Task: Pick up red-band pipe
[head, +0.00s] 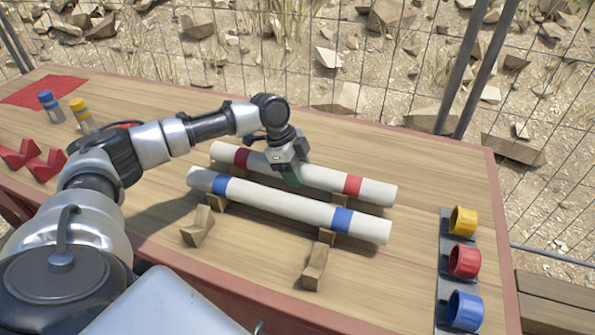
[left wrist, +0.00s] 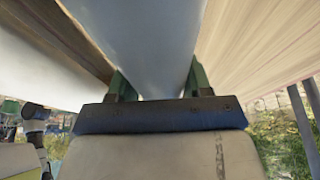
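The red-band pipe (head: 325,178) is a long white pipe with a red band near each end. It lies at the back, alongside the blue-band pipe (head: 275,201). My left gripper (head: 290,176) is over its middle, pointing down. In the left wrist view the white pipe (left wrist: 150,45) runs between the two green fingertips (left wrist: 160,88), which sit close against its sides; the gripper looks shut on it. The gripper hides part of the pipe's middle. The right gripper is not in view.
Wooden blocks (head: 315,267) stand in front of the pipes. At the right is a rack (head: 445,270) with yellow, red and blue rings. Blue and yellow banded pieces (head: 80,115), red brackets (head: 45,165) and a red cloth (head: 42,91) are at left. A wire fence stands behind the table.

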